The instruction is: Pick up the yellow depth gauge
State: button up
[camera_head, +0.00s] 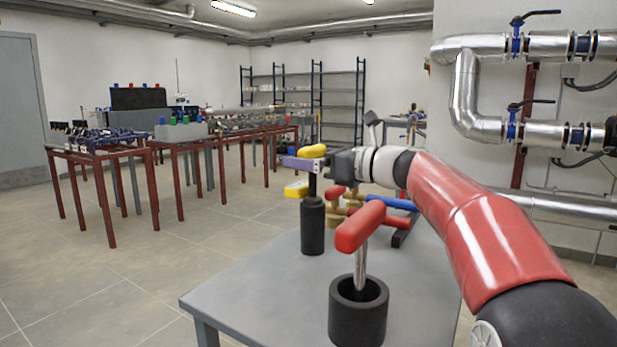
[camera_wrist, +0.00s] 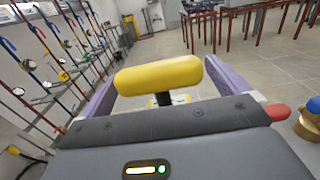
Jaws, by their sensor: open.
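The yellow depth gauge (camera_head: 312,151) has a rounded yellow crossbar on a dark stem. It stands upright, its stem leading down to a black cylindrical holder (camera_head: 312,226) on the grey table. In the wrist view its yellow crossbar (camera_wrist: 158,75) lies across the space between my two purple fingers, with the dark stem below it. My gripper (camera_head: 300,163) is open at the height of the crossbar, one finger on each side. I cannot tell whether either finger touches it. My near purple finger hides part of the gauge just under the crossbar in the head view.
A red T-handled tool (camera_head: 360,226) stands in a black cup (camera_head: 357,315) at the front of the grey table (camera_head: 260,285). Brass fittings (camera_head: 338,214) and a blue bar (camera_head: 393,202) lie behind it. A yellow piece (camera_head: 296,189) shows beside the gauge's stem. Pipes line the right wall.

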jog(key=shift+x, duration=1.45)
jog(key=shift+f, duration=0.15)
jog(key=c, duration=0.9)
jog(key=shift+c, duration=0.6)
